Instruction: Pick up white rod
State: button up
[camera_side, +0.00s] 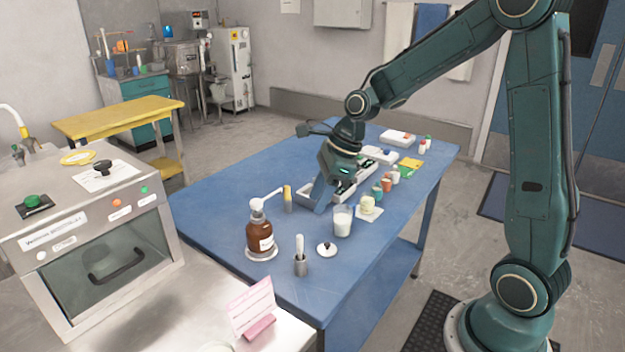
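A white rod (299,244) stands upright in a small grey metal holder (301,266) near the front edge of the blue table. Its lower end is hidden inside the holder. My gripper (332,193) points down over the middle of the table, behind and to the right of the rod and clear of it. It is beside a white tray (345,195) with dark items. The fingertips are small and partly hidden among the items there, so their opening is not clear.
A brown pump bottle (259,237) stands left of the rod. A glass of white contents (342,220) and a white lid with a dark knob (326,249) are to its right. A pink card (251,305) stands in front. The table's left part is bare.

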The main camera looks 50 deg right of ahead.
aim_at(301, 235)
jog(key=shift+x, duration=4.25)
jog(key=shift+f, duration=0.1)
jog(key=shift+x, duration=2.55)
grip_shut()
